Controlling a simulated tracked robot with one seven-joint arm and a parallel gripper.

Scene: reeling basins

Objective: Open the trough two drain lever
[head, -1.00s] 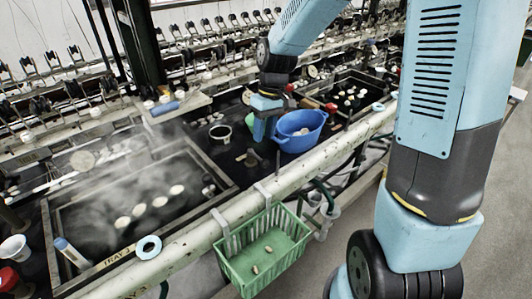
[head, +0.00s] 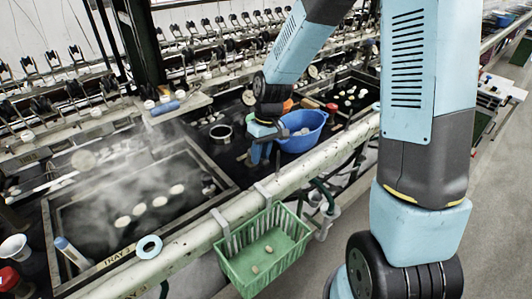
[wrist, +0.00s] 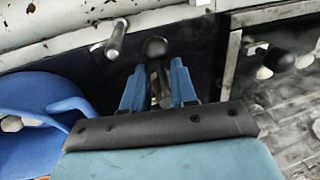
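In the wrist view a dark round knob (wrist: 155,47) on a short metal stem, apparently the drain lever, stands just beyond my fingertips. My gripper (wrist: 158,68) has its two blue fingers apart, one on each side of the stem. I cannot tell whether either finger touches it. In the head view my gripper (head: 260,153) points down at the dark bench beside the blue basin (head: 303,131). The lever cannot be made out there. The trough (head: 352,92) beyond the basin holds several pale cocoons.
A metal peg (wrist: 117,38) stands left of the knob in the wrist view. The blue basin (wrist: 35,115) is close on the left. A green basket (head: 240,262) hangs from the front rail (head: 205,236).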

